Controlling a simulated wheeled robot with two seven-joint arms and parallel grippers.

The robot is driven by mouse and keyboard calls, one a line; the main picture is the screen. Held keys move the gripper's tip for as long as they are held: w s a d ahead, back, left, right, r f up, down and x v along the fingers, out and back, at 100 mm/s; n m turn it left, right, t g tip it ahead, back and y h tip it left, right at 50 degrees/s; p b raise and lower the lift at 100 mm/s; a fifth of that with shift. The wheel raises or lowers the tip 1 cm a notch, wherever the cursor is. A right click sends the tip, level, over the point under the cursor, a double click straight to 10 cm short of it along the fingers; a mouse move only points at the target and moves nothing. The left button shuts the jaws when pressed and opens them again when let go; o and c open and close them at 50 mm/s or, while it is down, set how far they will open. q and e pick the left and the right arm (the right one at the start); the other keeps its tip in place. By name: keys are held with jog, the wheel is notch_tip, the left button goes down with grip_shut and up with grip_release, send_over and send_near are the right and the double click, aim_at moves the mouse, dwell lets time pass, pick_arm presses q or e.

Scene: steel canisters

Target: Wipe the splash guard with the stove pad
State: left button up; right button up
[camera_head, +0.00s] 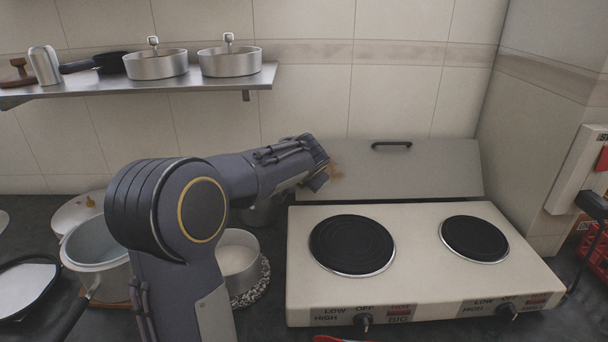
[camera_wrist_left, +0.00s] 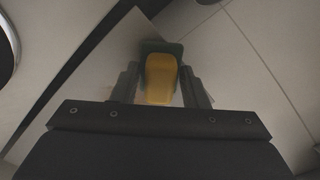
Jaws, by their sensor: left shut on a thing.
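The splash guard (camera_head: 430,168) is a pale panel with a dark handle, standing along the back edge of the stove (camera_head: 420,290). A brown stain (camera_head: 336,174) shows near its left end. The stove pad (camera_wrist_left: 160,78), yellow with a dark green layer at its far end, is between the fingers of my left gripper (camera_wrist_left: 158,70), which is shut on it. In the head view my left arm reaches to the guard's left end; its wrist hides the pad and fingers there. I cannot tell whether the pad touches the guard. My right gripper is not in view.
The stove has two black hotplates (camera_head: 352,244). Pots (camera_head: 238,262) stand left of it, partly behind my arm. A wall shelf (camera_head: 190,82) with several pans and a steel canister (camera_head: 45,66) hangs above left. A side wall and a red crate (camera_head: 596,250) are at right.

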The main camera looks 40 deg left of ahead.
pick_arm(q)
jog(key=shift+w+a+f, duration=0.2)
jog(key=shift+f, duration=0.1)
